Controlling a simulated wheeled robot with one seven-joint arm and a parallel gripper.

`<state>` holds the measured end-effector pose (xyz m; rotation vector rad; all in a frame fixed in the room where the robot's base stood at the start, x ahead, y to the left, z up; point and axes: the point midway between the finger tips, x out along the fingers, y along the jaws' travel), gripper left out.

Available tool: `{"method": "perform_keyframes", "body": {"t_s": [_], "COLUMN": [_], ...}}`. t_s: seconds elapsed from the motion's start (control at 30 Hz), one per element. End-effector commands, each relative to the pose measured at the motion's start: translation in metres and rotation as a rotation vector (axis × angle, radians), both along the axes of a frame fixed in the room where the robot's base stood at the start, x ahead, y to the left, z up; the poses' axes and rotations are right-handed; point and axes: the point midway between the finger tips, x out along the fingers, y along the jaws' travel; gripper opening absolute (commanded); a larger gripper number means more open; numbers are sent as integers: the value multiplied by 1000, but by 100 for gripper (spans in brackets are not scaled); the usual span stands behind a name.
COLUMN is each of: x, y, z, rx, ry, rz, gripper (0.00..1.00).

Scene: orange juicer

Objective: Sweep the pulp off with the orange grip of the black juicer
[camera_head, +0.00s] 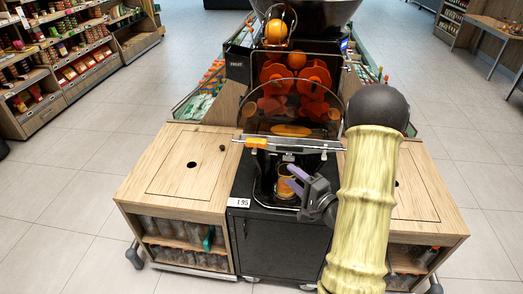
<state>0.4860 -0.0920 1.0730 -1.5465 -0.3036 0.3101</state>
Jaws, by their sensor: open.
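The black juicer (237,66) stands in the middle, with orange pressing wheels (311,76) behind a clear front cover. A metal bar (300,145) runs across below the cover. An orange grip (256,142) sits near its left end. My gripper (291,179) is open, with purple fingers, low in front of the juicer. It is below and to the right of the orange grip, apart from it. An orange-coloured cup or glass (285,186) is at the fingers; I cannot tell whether they touch it. I cannot make out pulp clearly.
Wooden counters flank the juicer on the left (180,175) and right (425,185), with bottles on shelves below. My arm covers part of the right side. A price tag (239,202) is on the front edge. Store shelves (70,60) stand far left; the tiled floor in front is clear.

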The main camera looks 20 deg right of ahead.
Motion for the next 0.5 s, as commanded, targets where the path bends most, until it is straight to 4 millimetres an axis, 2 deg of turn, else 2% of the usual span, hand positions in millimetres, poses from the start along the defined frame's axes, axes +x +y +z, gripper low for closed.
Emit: {"method": "perform_keyframes", "body": {"t_s": [0.5], "x": [3], "y": [2], "z": [3], "rx": [-3], "ry": [-4], "rz": [1], "gripper": [44]}}
